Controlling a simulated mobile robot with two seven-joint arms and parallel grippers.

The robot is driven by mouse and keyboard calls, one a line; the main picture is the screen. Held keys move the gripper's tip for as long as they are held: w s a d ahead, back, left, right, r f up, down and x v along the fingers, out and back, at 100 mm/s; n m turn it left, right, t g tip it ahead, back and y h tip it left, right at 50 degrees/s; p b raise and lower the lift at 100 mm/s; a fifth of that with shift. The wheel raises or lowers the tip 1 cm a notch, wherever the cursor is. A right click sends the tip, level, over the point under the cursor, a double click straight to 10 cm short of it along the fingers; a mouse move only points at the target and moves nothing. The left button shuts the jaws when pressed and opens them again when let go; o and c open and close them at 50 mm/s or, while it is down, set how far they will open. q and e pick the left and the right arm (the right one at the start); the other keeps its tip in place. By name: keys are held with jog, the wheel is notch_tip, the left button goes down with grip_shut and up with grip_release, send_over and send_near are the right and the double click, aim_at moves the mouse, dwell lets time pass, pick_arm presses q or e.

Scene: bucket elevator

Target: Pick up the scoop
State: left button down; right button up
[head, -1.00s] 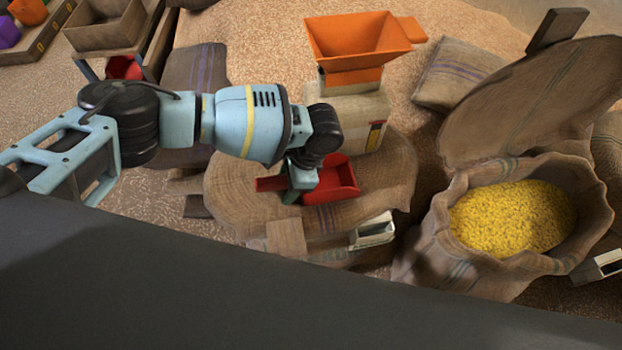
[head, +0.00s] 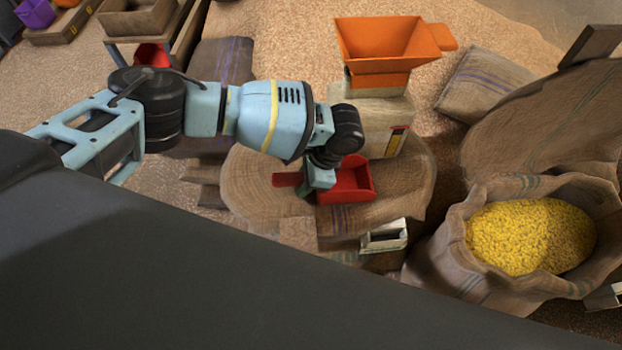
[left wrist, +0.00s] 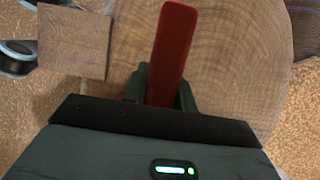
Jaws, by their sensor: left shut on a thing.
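The red scoop (head: 346,188) is at a round, closed burlap sack (head: 250,205) in the middle of the head view, its open pan to the right. Its handle (head: 286,180) points left. My left gripper (head: 312,185) is shut on the handle, between its free end and the pan. In the left wrist view the red handle (left wrist: 174,45) stands up between the dark green fingers (left wrist: 160,85). I cannot tell whether the scoop touches the sack or hangs just above it. My right gripper is not in view.
An orange hopper (head: 385,42) on a pale machine body (head: 375,110) stands just behind the scoop. An open sack (head: 450,250) of yellow grain (head: 530,235) stands at the right. A small white-framed box (head: 384,237) is in front. A folded sack (head: 480,82) lies behind.

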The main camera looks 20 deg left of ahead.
pick_arm(q)
jog(key=r, duration=0.2)
jog(key=d+r, duration=0.1)
jog(key=shift+s+r, duration=0.2)
jog(key=shift+s, duration=0.05)
jog(key=s+d+r, duration=0.1)
jog(key=s+d, duration=0.6)
jog(key=d, duration=0.6)
jog(key=shift+s+r, duration=0.2)
jog(key=shift+s, duration=0.05)
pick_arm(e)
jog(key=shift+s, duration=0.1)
